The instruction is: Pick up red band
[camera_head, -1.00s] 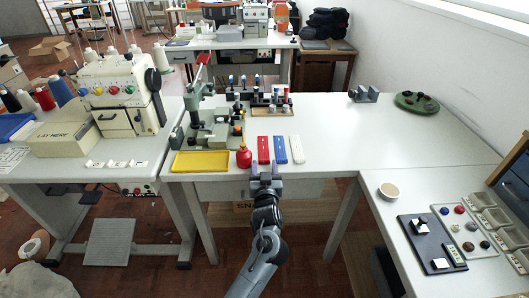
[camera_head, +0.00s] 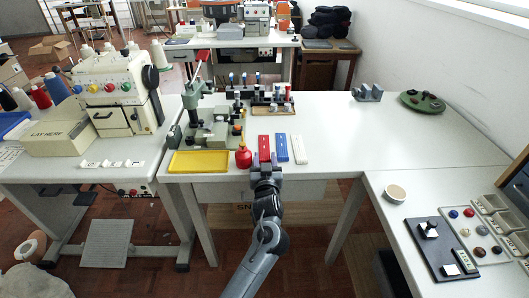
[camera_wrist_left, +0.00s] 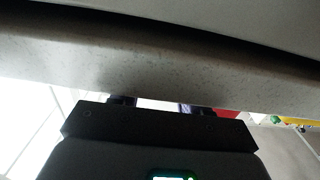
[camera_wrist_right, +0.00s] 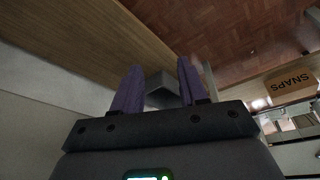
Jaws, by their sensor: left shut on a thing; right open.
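The red band (camera_head: 264,146) lies on the white table, left of a blue and a white band. My left gripper (camera_head: 265,158) is at the red band's near end, by the table's front edge, and is shut on it. In the left wrist view its purple fingertips (camera_wrist_left: 154,104) are mostly hidden behind a grey surface close to the camera, so the grip is not visible there. My right gripper (camera_wrist_right: 160,78) is open with nothing between its fingers, in the right wrist view, low beside wooden and grey surfaces; it is outside the head view.
The blue band (camera_head: 281,148) and the white band (camera_head: 298,149) lie just to the right. A green press (camera_head: 205,125) stands behind.

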